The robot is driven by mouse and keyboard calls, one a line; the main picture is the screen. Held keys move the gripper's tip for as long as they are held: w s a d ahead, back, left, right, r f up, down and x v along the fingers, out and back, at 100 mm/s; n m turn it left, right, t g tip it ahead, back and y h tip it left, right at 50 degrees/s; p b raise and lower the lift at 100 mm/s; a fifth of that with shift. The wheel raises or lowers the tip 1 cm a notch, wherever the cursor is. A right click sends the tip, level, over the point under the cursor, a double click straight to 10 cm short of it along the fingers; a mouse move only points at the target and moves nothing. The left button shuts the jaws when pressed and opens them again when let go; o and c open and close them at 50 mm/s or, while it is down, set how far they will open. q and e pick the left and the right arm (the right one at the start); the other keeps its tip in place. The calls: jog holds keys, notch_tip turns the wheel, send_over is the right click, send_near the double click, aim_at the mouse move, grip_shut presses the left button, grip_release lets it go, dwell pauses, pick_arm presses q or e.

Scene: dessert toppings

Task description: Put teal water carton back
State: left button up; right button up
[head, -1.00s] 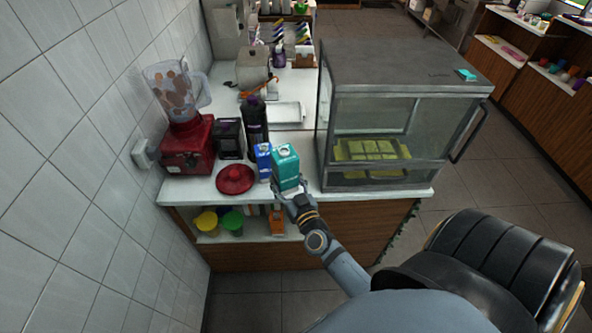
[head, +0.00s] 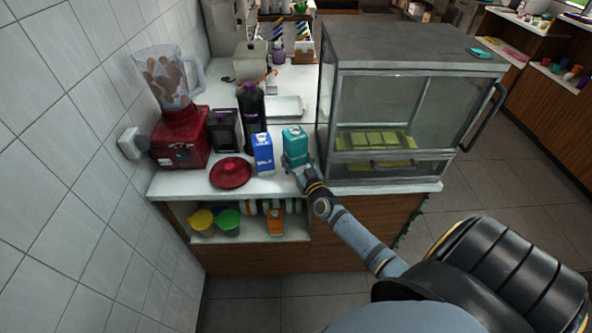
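The teal water carton (head: 295,142) stands about upright at the counter's front part, just right of a blue milk carton (head: 262,155). My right gripper (head: 291,164) is at the carton's lower front and appears shut on it. The fingers partly cover the carton's base, so I cannot tell whether it fully rests on the counter (head: 203,184). My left gripper is not in view.
A glass display case (head: 400,110) stands close on the right. A red lid-like dish (head: 231,173), a red blender (head: 180,140), a dark bottle (head: 251,117) and a black box (head: 224,131) stand to the left. A shelf below holds several cups and cartons.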

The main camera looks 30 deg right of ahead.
jog(key=f+b, duration=0.3)
jog(key=f, duration=0.1)
jog(key=shift+w+d+f+b, duration=0.1)
jog(key=shift+w+d+b, duration=0.2)
jog(key=shift+b, duration=0.1)
jog(key=shift+r, duration=0.2)
jog(key=shift+f, duration=0.15)
jog(key=o, duration=1.2)
jog(key=shift+c, duration=0.2)
jog(key=shift+s+a+r+p, duration=0.1)
jog(key=shift+s+r+p, duration=0.15)
jog(key=shift+p, duration=0.1)
jog(key=s+a+p, duration=0.1)
jog(key=s+a, duration=0.1)
jog(key=s, duration=0.9)
jog(key=shift+s+p, duration=0.25)
jog(key=shift+p, duration=0.1)
